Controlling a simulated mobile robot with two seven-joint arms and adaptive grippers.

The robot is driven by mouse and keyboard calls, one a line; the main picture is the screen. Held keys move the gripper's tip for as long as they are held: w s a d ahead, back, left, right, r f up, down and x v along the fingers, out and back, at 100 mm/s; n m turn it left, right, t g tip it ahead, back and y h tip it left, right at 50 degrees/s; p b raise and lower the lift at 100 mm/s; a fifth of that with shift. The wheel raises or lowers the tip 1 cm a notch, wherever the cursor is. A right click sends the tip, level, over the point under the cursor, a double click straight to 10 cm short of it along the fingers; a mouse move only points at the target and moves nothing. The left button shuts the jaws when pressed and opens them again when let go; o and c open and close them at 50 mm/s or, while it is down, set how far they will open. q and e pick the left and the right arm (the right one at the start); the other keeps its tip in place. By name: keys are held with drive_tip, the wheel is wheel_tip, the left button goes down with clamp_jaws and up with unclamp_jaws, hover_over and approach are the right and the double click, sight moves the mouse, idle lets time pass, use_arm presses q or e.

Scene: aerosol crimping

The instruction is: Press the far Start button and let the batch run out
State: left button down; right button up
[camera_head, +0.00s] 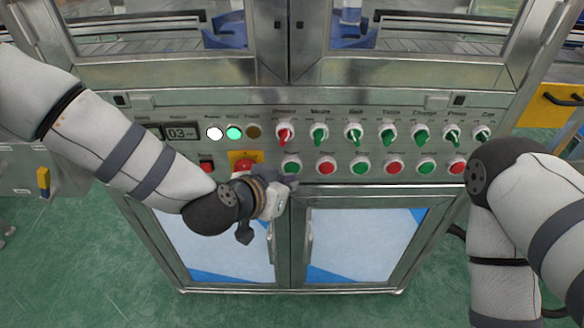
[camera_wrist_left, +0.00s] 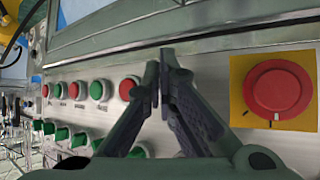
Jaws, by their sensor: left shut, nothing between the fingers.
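A row of round push buttons runs along the cabinet's control panel, with green ones and red ones alternating; their labels are too small to read surely, so I cannot tell which is the far Start button. The leftmost green button (camera_head: 291,165) sits just above my left gripper (camera_head: 288,181). In the left wrist view the left gripper (camera_wrist_left: 166,68) is shut and empty, its fingertips in front of the panel between the red emergency knob (camera_wrist_left: 277,90) and the nearest red button (camera_wrist_left: 129,88). The leftmost green button is hidden there. My right gripper is out of view.
The emergency knob (camera_head: 243,164) on its yellow plate is close to the left gripper. Selector switches (camera_head: 320,132) line the row above. The white lamp (camera_head: 214,133) and green lamp (camera_head: 234,132) are lit; the display (camera_head: 180,133) reads 03. Glass doors (camera_head: 366,245) are below.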

use_arm(q)
drive_tip(key=shift+s, duration=0.2)
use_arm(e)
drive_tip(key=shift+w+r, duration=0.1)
use_arm(q)
drive_tip(key=s+p, duration=0.1)
drive_tip(key=s, duration=0.4)
drive_tip(key=shift+p, duration=0.35)
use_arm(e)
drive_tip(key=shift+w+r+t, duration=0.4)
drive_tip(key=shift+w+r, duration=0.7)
